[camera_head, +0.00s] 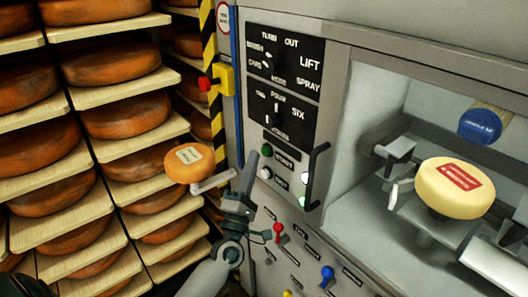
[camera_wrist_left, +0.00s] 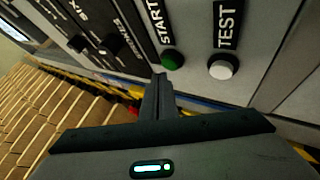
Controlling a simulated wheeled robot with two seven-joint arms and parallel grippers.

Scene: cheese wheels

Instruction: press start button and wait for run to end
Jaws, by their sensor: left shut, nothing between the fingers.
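The green start button (camera_head: 267,150) sits on the grey machine front below two black dial panels. In the left wrist view the green button (camera_wrist_left: 172,61) is beside the word START. The white test button (camera_wrist_left: 222,69) is to its right there; it also shows below the green one in the head view (camera_head: 265,173). My left gripper (camera_head: 249,160) is shut and empty, its tips just left of the green button. In the left wrist view the tips (camera_wrist_left: 159,78) lie right by the button's lower left edge. I cannot tell whether they touch it. My right gripper is not in view.
A vertical handle (camera_head: 315,175) stands right of the buttons. Red and blue levers (camera_head: 327,272) stick out below. A pale cheese (camera_head: 456,187) with a red label sits in the open machine bay. An orange cheese (camera_head: 188,163) and shelves of cheese wheels (camera_head: 125,115) are left.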

